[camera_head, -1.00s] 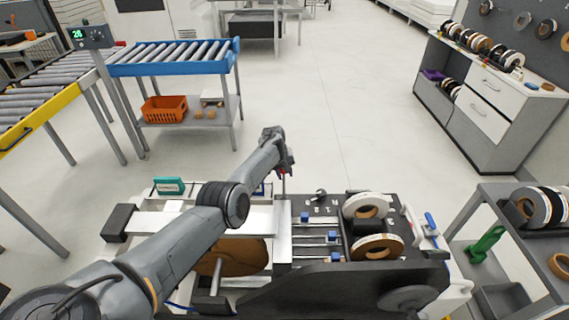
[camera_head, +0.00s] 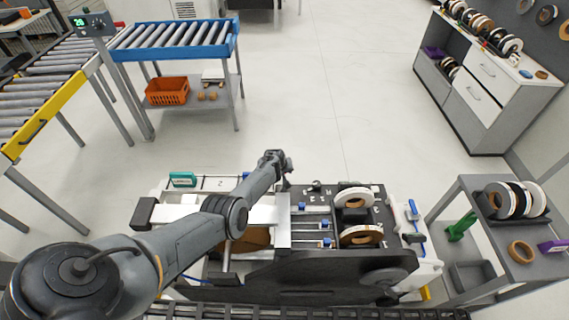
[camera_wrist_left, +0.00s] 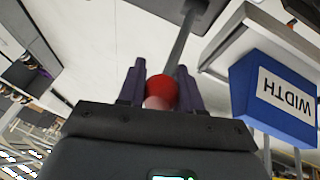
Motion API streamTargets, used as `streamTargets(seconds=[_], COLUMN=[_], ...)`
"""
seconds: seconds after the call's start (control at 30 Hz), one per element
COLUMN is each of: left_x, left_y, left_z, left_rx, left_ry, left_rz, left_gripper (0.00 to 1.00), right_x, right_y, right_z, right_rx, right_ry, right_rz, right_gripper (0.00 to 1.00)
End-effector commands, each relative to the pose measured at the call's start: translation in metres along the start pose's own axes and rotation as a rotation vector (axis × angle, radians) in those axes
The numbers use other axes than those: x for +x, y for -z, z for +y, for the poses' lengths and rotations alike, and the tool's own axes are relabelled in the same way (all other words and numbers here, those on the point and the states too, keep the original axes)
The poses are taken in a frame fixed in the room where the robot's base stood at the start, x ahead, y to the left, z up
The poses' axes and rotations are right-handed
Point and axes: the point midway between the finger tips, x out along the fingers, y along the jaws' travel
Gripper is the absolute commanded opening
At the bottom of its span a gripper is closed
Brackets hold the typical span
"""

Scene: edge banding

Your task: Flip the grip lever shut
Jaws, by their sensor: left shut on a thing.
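The grip lever shows in the left wrist view as a grey rod (camera_wrist_left: 181,45) with a red ball knob (camera_wrist_left: 162,90). My left gripper (camera_wrist_left: 160,70) has its two dark fingers on either side of the knob and is shut on it. In the head view my left gripper (camera_head: 285,183) is at the back edge of the edge-banding machine (camera_head: 330,270), left of its dark top panel. The lever is mostly hidden behind my gripper there. My right gripper is not in view.
A blue block marked WIDTH (camera_wrist_left: 275,92) sits close right of my fingers in the wrist view. Two tape rolls (camera_head: 355,197) lie on the machine's panel. A grey cart (camera_head: 485,225) stands at right, a blue roller conveyor (camera_head: 175,37) at back left. Floor behind is clear.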

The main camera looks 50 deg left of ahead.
Motion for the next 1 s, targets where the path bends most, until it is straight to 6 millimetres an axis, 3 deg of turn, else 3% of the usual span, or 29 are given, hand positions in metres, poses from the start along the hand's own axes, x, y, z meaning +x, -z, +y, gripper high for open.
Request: streamTargets(seconds=[0.1, 0.4, 1.0], left_x=[-0.008, -0.012, -0.012], left_y=[-0.003, -0.015, -0.02], left_z=[0.0, 0.0, -0.002], left_rx=[0.01, 0.03, 0.041], left_ry=[-0.008, -0.032, -0.042], left_rz=[0.046, 0.156, 0.209], left_gripper=[0.0, 0.0, 0.0], right_x=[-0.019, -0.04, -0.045], right_y=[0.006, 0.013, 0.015], right_z=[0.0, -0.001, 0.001], right_rx=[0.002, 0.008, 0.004], right_ry=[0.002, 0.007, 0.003], right_rz=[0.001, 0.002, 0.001], right_gripper=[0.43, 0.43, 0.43])
